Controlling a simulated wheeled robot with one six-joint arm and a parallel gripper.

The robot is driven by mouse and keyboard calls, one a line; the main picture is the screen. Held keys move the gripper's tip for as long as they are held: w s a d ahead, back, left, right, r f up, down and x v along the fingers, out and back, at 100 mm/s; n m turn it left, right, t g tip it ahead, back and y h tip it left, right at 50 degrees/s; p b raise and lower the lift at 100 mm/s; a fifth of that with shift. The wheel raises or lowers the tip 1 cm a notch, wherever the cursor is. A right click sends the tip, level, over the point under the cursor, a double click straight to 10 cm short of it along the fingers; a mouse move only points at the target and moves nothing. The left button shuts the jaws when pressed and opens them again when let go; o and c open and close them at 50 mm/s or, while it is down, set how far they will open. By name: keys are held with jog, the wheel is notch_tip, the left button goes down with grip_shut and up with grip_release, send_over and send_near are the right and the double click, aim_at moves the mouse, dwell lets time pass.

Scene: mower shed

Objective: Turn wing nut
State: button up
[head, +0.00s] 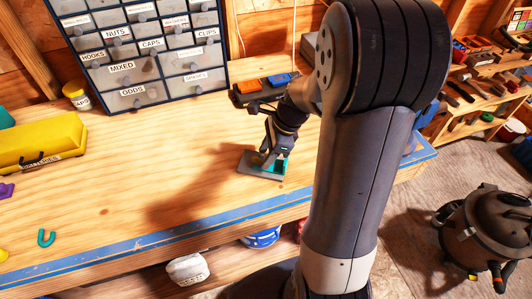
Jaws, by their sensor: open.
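My gripper (272,157) points down over a small grey plate (248,167) on the wooden workbench, near the front edge. A teal patch (284,167) shows on the plate, right beside the fingers. The wing nut cannot be made out; my gripper and its shadow cover the middle of the plate. The jaws are open, but their gap is too small to see clearly. I cannot tell whether the fingers are around anything or touching it.
A labelled drawer cabinet (140,55) stands at the back. A yellow bin (40,145), a yellow jar (76,97) and a teal U-shaped piece (46,238) are at left. The bench middle is clear. A vacuum (488,230) stands on the floor.

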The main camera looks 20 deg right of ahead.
jog(key=v, duration=1)
jog(key=shift+d+r, duration=0.1)
jog(key=shift+r, duration=0.05)
jog(key=shift+n, duration=0.3)
jog(key=x, duration=1.1)
jog(key=shift+n+g+b, duration=0.4)
jog(key=shift+n+g, duration=0.1)
jog(key=shift+n, duration=0.5)
jog(key=shift+r, duration=0.1)
